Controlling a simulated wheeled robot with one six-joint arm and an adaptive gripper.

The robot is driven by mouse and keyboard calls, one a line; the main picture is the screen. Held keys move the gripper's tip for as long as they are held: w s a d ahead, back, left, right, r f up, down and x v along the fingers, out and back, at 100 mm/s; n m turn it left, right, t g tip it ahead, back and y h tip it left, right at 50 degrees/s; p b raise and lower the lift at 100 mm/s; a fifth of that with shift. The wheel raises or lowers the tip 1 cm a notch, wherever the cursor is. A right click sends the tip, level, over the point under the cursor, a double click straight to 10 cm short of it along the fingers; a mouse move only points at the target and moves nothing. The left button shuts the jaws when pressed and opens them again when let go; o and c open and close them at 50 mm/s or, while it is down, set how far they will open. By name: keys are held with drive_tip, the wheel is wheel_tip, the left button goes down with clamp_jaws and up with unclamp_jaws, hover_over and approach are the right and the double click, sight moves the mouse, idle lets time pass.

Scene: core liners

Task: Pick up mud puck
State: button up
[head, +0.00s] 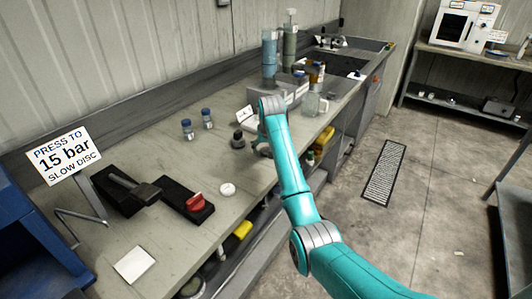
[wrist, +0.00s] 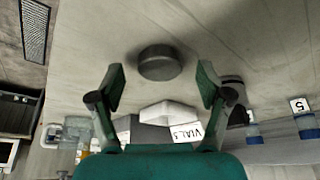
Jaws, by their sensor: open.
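The mud puck (wrist: 160,62) is a short dark grey cylinder lying flat on the pale bench top in the wrist view. My gripper (wrist: 162,80) is open, with one finger to each side of the puck in the picture. The puck appears just beyond the fingertips, and I see no contact. In the head view my gripper (head: 263,150) is low over the bench, mostly hidden by my teal arm. I cannot make out the puck there.
A dark knob-like object (head: 238,140) stands left of my gripper. Two blue-capped vials (head: 188,130) are behind it.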

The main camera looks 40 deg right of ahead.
drive_tip(key=shift+w+f, duration=0.1)
drive_tip(key=shift+f, duration=0.2)
drive_tip(key=c, duration=1.3)
drive_tip(key=shift+o, duration=0.2)
